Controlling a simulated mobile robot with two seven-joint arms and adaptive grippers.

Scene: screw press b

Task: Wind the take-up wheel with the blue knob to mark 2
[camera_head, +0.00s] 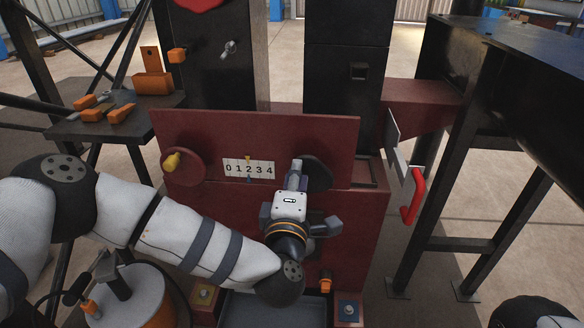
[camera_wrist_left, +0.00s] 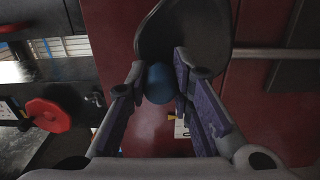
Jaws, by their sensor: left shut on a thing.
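The dark take-up wheel (camera_head: 318,174) is on the right part of the red panel, partly behind my left gripper. My left gripper (camera_head: 296,170) is shut on its blue knob (camera_wrist_left: 159,84), which sits between the two fingers in the left wrist view. The wheel's dark disc (camera_wrist_left: 187,35) shows just beyond the knob there. The white scale (camera_head: 236,167) reads 0 to 4. A small blue pointer (camera_head: 249,180) stands below it at about 2, and a yellow pointer (camera_head: 248,158) above it at about 2. My right gripper is not in view.
A red wheel (camera_head: 190,169) with a yellow knob (camera_head: 171,161) is on the panel's left. A red-handled lever (camera_head: 412,196) stands at the right. A side shelf (camera_head: 100,122) holds orange parts. A tray (camera_head: 270,312) lies below the panel.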

